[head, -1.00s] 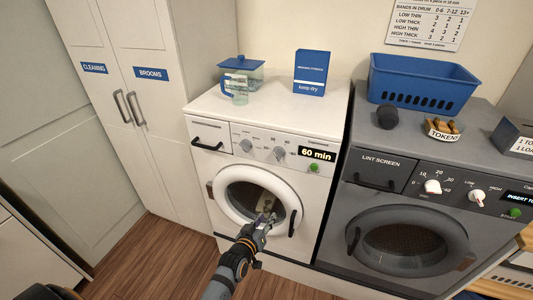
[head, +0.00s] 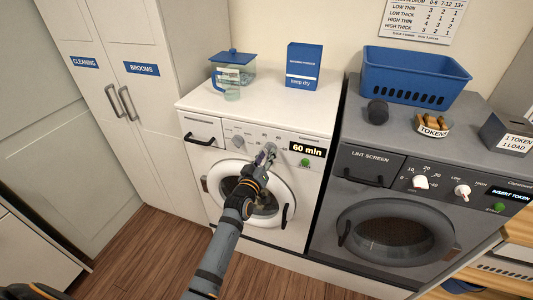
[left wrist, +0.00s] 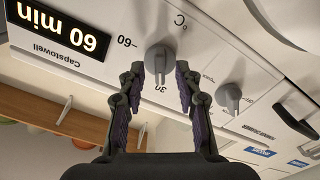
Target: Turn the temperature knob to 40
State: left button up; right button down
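The temperature knob (left wrist: 160,58), a grey round dial with a raised ridge and a °C mark beside it, is on the white washer's panel. In the left wrist view, which is upside down, the ridge lies toward a 30 mark, and a 60 mark is to its left. My left gripper (left wrist: 160,80) is open, with one finger on each side of the knob; I cannot tell if they touch it. In the head view my left gripper (head: 268,158) covers most of this knob. My right gripper is not in view.
A second grey knob (left wrist: 229,97) sits beside it on the panel. The washer's display (head: 307,149) reads 60 min, with a green button (head: 305,162) below. The round door (head: 222,179) is under my gripper. A dark grey dryer (head: 330,205) stands to the right.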

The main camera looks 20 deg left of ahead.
pick_arm(q)
jog(key=shift+w, duration=0.4)
grip_shut()
jog(key=shift+m, duration=0.3)
jog(key=shift+f+m+b, duration=0.1)
jog(key=shift+m+b, duration=0.4)
jog(key=shift+m, duration=0.1)
jog(key=m+b, duration=0.1)
jog(key=m, duration=0.2)
jog(key=m+b, duration=0.1)
jog(key=m, duration=0.2)
jog(key=shift+m, duration=0.4)
jog(key=shift+m+b, duration=0.6)
jog(key=shift+m, duration=0.9)
